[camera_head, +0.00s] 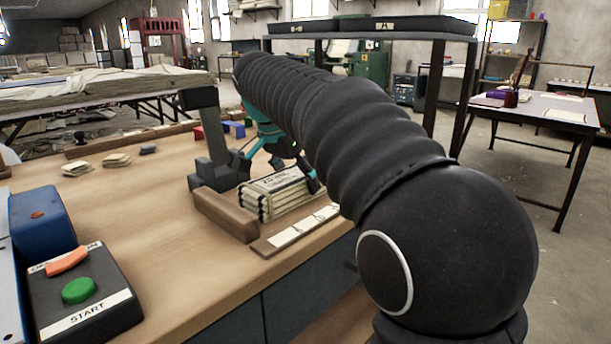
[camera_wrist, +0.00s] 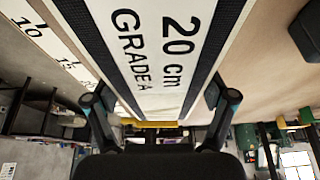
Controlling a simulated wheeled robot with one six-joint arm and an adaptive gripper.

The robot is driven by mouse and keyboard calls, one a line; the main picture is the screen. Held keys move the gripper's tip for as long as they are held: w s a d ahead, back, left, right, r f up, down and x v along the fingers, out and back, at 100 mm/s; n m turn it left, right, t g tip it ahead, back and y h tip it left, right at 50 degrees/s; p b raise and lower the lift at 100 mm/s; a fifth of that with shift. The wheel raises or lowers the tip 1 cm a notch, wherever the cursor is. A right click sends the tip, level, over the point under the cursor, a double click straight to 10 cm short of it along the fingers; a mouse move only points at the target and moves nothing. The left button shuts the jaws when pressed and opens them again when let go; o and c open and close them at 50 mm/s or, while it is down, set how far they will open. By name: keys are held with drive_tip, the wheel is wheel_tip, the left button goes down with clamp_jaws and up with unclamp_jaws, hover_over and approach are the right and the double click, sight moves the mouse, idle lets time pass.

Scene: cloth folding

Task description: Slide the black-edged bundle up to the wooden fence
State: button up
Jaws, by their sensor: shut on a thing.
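The black-edged bundle (camera_head: 278,190) is a stack of pale folded cloth with dark edge bands and a printed label. It lies on the wooden table just behind the brown wooden fence (camera_head: 225,215). Its near-left end is very close to the fence; I cannot tell whether they touch. My gripper (camera_head: 281,178) is shut on the bundle from above, partly hidden by my arm. In the wrist view, the bundle (camera_wrist: 160,60) fills the space between the fingers of my gripper (camera_wrist: 160,105), its label reading "20 cm GRADE A". The fence is not visible there.
A ruled strip (camera_head: 298,232) lies along the table's front edge beside the bundle. A dark grey upright device (camera_head: 213,150) stands to the left behind the fence. A control box with a green START button (camera_head: 79,290) is at front left. The table between is clear.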

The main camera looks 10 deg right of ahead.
drive_tip(key=shift+s+a, duration=0.6)
drive_tip(key=shift+a, duration=0.25)
drive_tip(key=o, duration=1.2)
drive_tip(key=shift+f, duration=0.1)
drive_tip(key=v, duration=1.2)
drive_tip(key=shift+w+d, duration=0.1)
